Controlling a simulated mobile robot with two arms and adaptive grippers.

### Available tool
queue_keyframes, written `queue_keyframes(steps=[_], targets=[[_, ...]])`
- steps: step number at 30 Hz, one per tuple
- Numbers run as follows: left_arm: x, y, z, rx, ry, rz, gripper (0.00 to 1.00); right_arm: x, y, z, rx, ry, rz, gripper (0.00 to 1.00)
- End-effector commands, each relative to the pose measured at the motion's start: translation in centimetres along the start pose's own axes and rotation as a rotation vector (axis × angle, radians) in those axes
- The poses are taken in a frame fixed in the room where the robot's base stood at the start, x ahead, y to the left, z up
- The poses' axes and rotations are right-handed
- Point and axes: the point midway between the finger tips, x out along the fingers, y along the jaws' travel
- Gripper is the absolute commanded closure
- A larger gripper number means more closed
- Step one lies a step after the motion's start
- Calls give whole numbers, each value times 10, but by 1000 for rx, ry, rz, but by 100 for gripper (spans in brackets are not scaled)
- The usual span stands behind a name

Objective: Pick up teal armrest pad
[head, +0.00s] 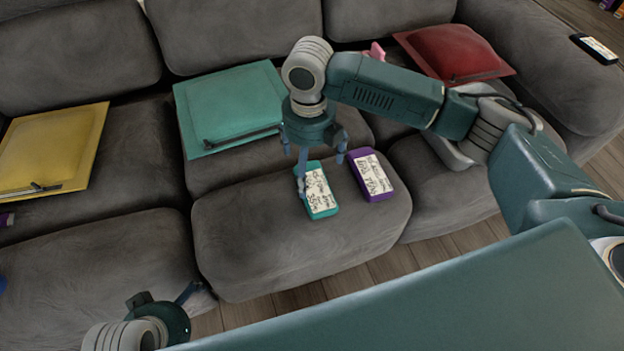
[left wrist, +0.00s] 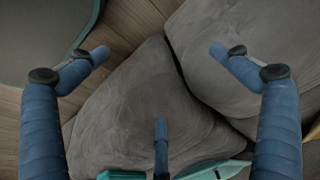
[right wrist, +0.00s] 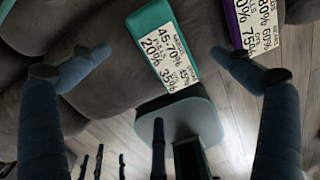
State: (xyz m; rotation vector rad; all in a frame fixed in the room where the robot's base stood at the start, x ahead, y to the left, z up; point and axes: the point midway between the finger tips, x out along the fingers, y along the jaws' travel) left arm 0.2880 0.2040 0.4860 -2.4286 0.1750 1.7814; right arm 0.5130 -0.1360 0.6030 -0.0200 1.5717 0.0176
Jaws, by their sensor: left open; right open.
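A flat square teal pad (head: 230,97) with a dark handle lies on the sofa, behind and left of my right gripper. A small teal block (head: 318,192) with a white written label lies on the front cushion. I cannot tell from its look which of them is the armrest pad. My right gripper (head: 322,168) is open and empty just over the teal block. In the right wrist view the block (right wrist: 152,35) shows between and beyond the fingertips. My left gripper (head: 165,297) is open and empty, low at the sofa's front; its fingers frame grey cushion in the left wrist view (left wrist: 160,50).
A purple labelled block (head: 371,178) lies close right of the teal block. A yellow pad (head: 50,150) lies at left, a red cushion (head: 455,50) at the back right. A dark labelled item (head: 597,47) rests on the right armrest. Wooden floor shows in front of the sofa.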

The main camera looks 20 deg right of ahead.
Motion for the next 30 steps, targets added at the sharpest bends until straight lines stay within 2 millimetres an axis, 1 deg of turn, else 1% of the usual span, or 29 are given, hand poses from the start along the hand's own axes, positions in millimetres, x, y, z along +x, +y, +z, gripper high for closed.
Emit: queue_keyframes(steps=[1, 3, 6, 9, 11, 16, 17, 18, 19, 22, 25, 30], targets=[[-7, 0, 0, 0, 7, -1, 0, 14, 0, -1, 1, 4, 0, 0], [-7, 0, 2, 0, 6, -1, 0, 24, 0, -1, 2, 3, -1, 0], [-8, -1, 2, -1, 7, -2, 0, 35, 0, 0, 2, 1, 0, 0], [-9, -1, 2, -1, 8, -2, 0, 40, 1, 0, 2, 1, 1, 0], [-7, -1, 3, -1, 8, -2, 0, 46, 1, 0, 2, 1, 1, 0], [6, 0, 7, -1, 8, -2, 0, 75, 1, 2, 3, 0, 0, 0], [6, 0, 4, 0, 16, -2, 0, 76, 1, 3, 2, 0, 0, 0], [6, 1, -6, 1, 52, 0, 0, 80, 1, 2, 2, 0, 0, 0], [7, 1, -11, 2, 71, 1, 0, 82, 1, 2, 3, 0, 0, 0], [8, 2, -22, 3, 114, 3, 0, 89, 1, 2, 3, 0, 0, 0], [7, 3, -28, 4, 133, 4, 0, 91, 1, 2, 2, -2, 1, 0], [7, 3, -29, 4, 135, 4, 0, 90, 1, 3, 2, -2, 1, 0]])
